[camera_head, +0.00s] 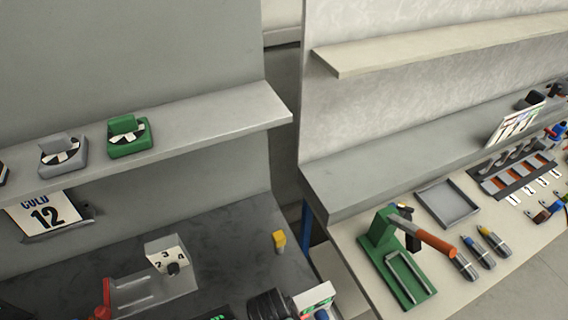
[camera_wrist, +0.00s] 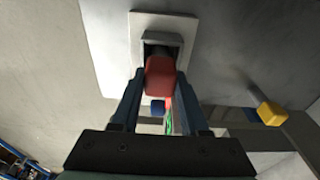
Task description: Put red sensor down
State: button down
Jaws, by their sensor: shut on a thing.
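The red sensor (camera_wrist: 160,77) is between the two blue-grey fingers of my gripper (camera_wrist: 160,82) in the wrist view. My gripper is shut on it. Just beyond it is a pale plate (camera_wrist: 138,28) with a raised grey holder (camera_wrist: 161,40) and a dark opening. The red sensor overlaps the front of that opening, so I cannot tell whether it touches the holder. In the head view, my gripper cannot be made out with certainty. A red part (camera_head: 104,297) shows low at the left there; I cannot tell whether it is the sensor.
A yellow-topped piece (camera_head: 279,240) stands on the dark worktop, also in the wrist view (camera_wrist: 270,112). A grey stand with a numbered dial (camera_head: 168,262) is left of it. A shelf above holds a green unit (camera_head: 128,138) and a grey unit (camera_head: 62,156).

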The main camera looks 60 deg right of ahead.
jog(key=shift+f, duration=0.15)
jog(key=shift+c, duration=2.1)
grip_release()
notch_tip(320, 180, up, 12)
jog(key=a, duration=0.1)
jog(key=shift+w+a+b, duration=0.15)
jog(key=shift+w+b, duration=0.2)
jog(key=shift+w, duration=0.05)
jog(key=shift+r, duration=0.2)
